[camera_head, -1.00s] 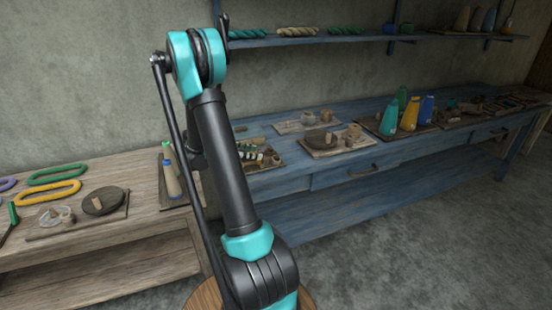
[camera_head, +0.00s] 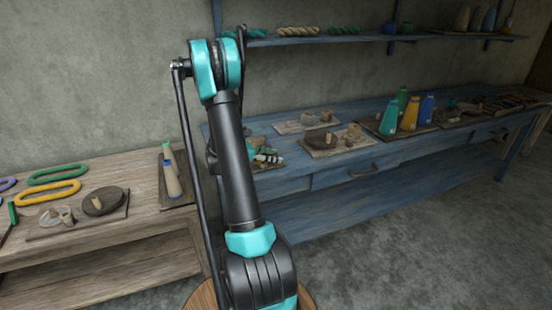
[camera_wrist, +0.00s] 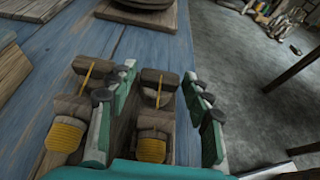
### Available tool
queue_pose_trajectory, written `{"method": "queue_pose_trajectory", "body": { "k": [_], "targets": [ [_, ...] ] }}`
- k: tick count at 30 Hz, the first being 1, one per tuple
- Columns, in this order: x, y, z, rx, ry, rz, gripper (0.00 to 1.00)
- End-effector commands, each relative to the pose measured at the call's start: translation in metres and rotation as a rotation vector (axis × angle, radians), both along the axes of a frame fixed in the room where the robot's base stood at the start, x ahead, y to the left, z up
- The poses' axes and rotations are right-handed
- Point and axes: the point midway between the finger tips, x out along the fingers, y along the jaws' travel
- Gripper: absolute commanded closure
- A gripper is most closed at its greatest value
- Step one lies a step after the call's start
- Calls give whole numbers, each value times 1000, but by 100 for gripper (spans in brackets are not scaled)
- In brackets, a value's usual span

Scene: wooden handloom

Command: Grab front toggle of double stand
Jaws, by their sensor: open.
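The double stand is a wooden stand with two posts side by side in the wrist view. Each has a brown wooden toggle and a yellow-wound part: the right toggle (camera_wrist: 158,85), nearer the table's floor-side edge, and the left toggle (camera_wrist: 76,84). My gripper (camera_wrist: 160,74) is open. Its left finger lies between the two posts and its right finger is beyond the right toggle, so the fingers straddle that toggle. Contact cannot be told. In the head view my gripper (camera_head: 266,156) is low over the blue table, and my arm hides most of the stand.
The blue table (camera_head: 300,181) holds a tray of small pots (camera_head: 321,139) and coloured bottles (camera_head: 410,113) to the right. A wooden bench (camera_head: 90,232) is at left with a cone on a board (camera_head: 172,182). A shelf (camera_head: 352,39) hangs above. Floor is open in front.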

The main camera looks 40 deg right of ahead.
Motion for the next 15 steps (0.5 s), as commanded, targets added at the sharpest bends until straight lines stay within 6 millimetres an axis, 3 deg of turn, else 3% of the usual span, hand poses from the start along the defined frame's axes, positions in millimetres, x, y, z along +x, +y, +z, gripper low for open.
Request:
{"method": "queue_pose_trajectory", "body": {
  "k": [2, 8, 15],
  "targets": [
    [0, 0, 0, 0, 0, 0, 50],
    [0, 0, 0, 0, 0, 0, 73],
    [0, 0, 0, 0, 0, 0, 73]
  ]
}}
